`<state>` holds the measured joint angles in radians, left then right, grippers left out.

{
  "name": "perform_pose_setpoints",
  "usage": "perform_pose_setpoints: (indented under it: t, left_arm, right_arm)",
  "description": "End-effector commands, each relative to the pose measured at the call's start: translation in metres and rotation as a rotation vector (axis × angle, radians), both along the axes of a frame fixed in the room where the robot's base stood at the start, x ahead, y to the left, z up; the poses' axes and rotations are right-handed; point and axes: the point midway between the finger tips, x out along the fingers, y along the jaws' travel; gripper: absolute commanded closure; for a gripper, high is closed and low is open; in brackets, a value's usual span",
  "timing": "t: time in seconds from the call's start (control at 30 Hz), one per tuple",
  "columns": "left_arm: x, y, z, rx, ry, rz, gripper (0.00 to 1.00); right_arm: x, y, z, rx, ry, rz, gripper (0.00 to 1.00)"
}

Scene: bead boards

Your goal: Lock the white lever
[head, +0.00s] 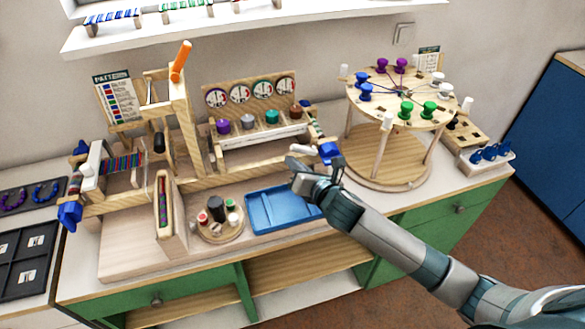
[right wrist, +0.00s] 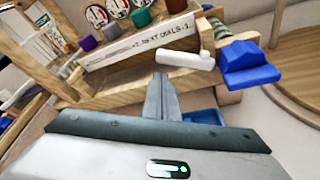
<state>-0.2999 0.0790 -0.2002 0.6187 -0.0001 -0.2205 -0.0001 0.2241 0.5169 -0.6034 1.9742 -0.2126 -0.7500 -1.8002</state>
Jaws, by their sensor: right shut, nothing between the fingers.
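The white lever (right wrist: 185,60) is a short rounded white bar on the wooden loom's right front end, lying roughly sideways in the right wrist view. A blue knob (right wrist: 248,63) sits just right of it. In the head view the lever (head: 301,149) shows small, beside the blue knob (head: 328,151). My right gripper (head: 294,163) is shut and empty, with its fingertips just in front of the lever; in the right wrist view the fingertips (right wrist: 160,78) point at the lever's left part. I cannot tell whether they touch it. My left gripper is not in view.
A blue tray (head: 272,229) lies below the gripper on the bench. A round stand with coloured pegs (head: 398,99) rises to the right. A turntable with small spools (head: 218,238) stands left of the tray. The loom frame (head: 187,130) fills the left.

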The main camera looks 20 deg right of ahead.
Motion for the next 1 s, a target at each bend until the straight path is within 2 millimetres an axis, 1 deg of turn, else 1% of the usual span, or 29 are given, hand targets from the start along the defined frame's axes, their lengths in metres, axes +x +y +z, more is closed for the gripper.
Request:
perform_pose_setpoints:
  t: [0.03, 0.2, 0.67, 1.0]
  left_arm:
    - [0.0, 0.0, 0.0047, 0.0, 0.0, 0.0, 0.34]
    - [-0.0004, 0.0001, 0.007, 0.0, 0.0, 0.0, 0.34]
    - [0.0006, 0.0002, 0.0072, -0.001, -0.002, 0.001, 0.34]
    - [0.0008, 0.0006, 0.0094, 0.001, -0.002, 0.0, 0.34]
  right_arm:
    - [-0.0003, -0.0024, 0.0055, 0.0, 0.001, 0.0, 1.0]
    - [-0.0004, -0.006, 0.0096, 0.0, 0.001, 0.0, 1.0]
    - [-0.0005, -0.0066, 0.0102, 0.005, 0.001, 0.0, 1.0]
    - [-0.0005, -0.0078, 0.0134, 0.055, 0.003, 0.0, 1.0]
